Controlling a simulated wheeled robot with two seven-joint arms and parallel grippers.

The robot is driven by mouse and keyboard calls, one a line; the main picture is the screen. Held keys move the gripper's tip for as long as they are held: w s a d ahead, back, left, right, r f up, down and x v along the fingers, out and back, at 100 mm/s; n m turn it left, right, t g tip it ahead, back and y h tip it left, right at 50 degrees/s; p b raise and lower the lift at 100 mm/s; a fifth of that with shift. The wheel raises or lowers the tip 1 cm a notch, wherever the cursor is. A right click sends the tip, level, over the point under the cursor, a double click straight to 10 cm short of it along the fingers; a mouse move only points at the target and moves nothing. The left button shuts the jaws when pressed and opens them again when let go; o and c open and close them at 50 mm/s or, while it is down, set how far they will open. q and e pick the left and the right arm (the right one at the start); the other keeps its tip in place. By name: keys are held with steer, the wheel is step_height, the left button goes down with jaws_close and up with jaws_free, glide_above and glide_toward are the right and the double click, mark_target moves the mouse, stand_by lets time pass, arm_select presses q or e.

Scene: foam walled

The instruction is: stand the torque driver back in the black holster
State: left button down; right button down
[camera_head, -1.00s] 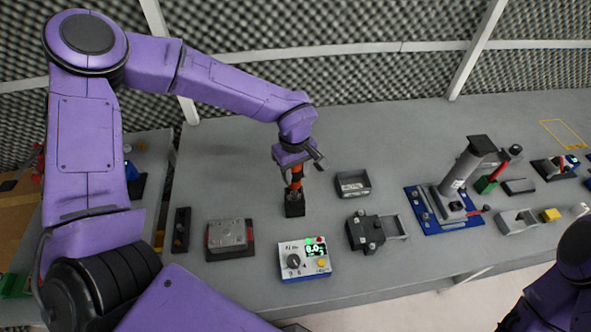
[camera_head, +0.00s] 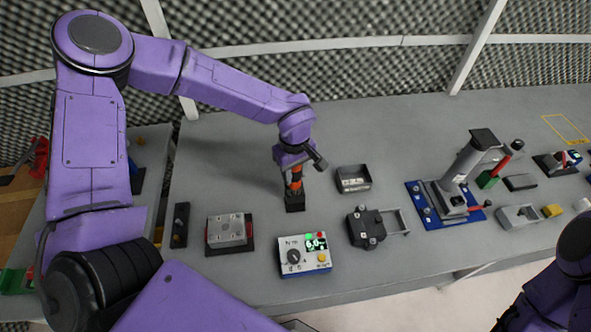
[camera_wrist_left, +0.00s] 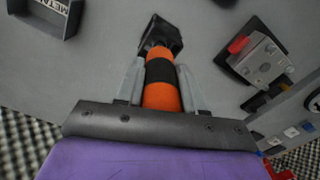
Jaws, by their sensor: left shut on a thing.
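The torque driver (camera_head: 295,184) has an orange and black body and is upright in the head view. Its lower end is in or at the top of the black holster (camera_head: 295,203); how deep it sits I cannot tell. My left gripper (camera_head: 292,172) is above the holster, shut on the driver. In the left wrist view both fingers flank the orange and black body (camera_wrist_left: 161,83), with the dark holster (camera_wrist_left: 160,35) beyond it. My right arm shows at the lower right of the head view, but its gripper is out of view.
A grey bin (camera_head: 353,179) stands right of the holster. A controller with a green display (camera_head: 304,256) stands in front. A grey block on a dark base (camera_head: 229,232) is front left, a black fixture (camera_head: 366,228) front right. A blue-based press (camera_head: 445,207) stands farther right.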

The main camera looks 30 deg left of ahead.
mark_target(295, 181)
arm_select(q)
steer(key=shift+f+b, duration=0.8)
steer(key=shift+f, duration=1.1)
steer(key=c, duration=0.6)
jaws_free()
step_height(295, 181, up, 11)
steer(key=shift+w+f+b, duration=0.1)
steer(key=shift+f+b, duration=0.1)
steer(key=shift+b, duration=0.65)
